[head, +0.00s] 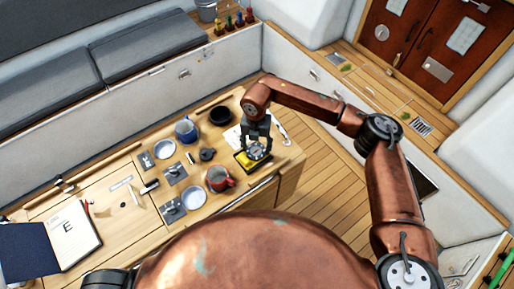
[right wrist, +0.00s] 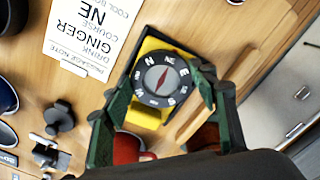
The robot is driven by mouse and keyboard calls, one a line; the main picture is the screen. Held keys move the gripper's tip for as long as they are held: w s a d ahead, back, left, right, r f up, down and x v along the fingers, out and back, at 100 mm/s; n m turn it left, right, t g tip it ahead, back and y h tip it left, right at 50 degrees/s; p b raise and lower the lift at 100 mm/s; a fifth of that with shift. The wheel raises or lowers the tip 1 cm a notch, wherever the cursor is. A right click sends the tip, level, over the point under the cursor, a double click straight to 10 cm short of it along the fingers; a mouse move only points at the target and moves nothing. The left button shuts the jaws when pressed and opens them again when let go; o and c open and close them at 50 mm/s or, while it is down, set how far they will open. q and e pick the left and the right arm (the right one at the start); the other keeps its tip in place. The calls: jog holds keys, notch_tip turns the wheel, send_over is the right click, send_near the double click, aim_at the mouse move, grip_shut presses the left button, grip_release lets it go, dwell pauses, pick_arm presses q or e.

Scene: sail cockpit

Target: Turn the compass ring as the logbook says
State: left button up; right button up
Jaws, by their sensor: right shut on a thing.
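The compass (right wrist: 162,76) has a dark lettered ring, a pale dial with a red needle, and a yellow base (right wrist: 142,117). It also shows in the head view (head: 257,151), near the table's right end. My right gripper (right wrist: 165,88) is shut on the compass ring, with a green-edged finger on either side. My left gripper is out of view.
A passage note (right wrist: 92,32) beside the compass shows "NE" and "GINGER". A red mug (head: 217,179), a blue mug (head: 186,130) and a dark bowl (head: 220,115) stand left of the gripper. Small plates and dark fittings lie further left. The wooden floor (head: 326,177) right of the table is clear.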

aim_at(256, 149)
jog(key=shift+n+b, duration=0.3)
jog(key=shift+n, duration=0.2)
jog(key=o, duration=1.2)
jog(key=shift+c, duration=0.2)
notch_tip(256, 149, up, 12)
